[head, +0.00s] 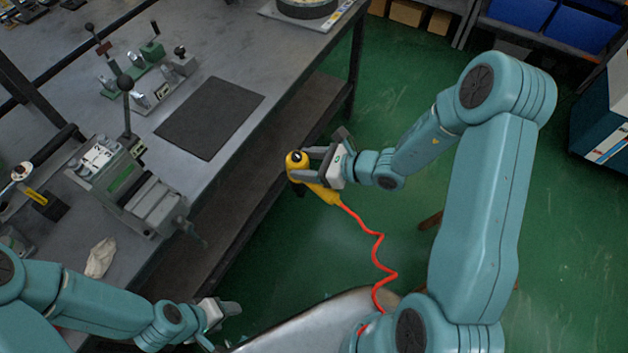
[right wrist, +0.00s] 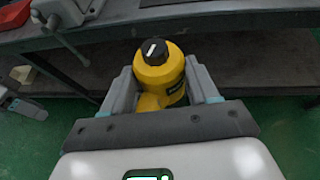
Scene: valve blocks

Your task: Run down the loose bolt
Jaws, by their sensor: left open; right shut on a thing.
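My right gripper (head: 318,163) is shut on a yellow power driver (head: 325,194) with a black round top. It holds the driver out past the front edge of the workbench, over the floor. A coiled red cord hangs from the driver. In the right wrist view the yellow driver (right wrist: 160,75) sits between the two fingers. My left gripper (head: 222,312) is open and empty, low in the head view, off the bench edge. Grey valve blocks (head: 150,200) with levers stand on the bench at the left. I cannot make out which bolt is loose.
The grey workbench (head: 225,60) fills the upper left, with a dark mat (head: 210,117) on it. A white rag (head: 101,258) lies near the front. Blue bins (head: 570,25) sit on a shelf at the upper right. Green floor is open between.

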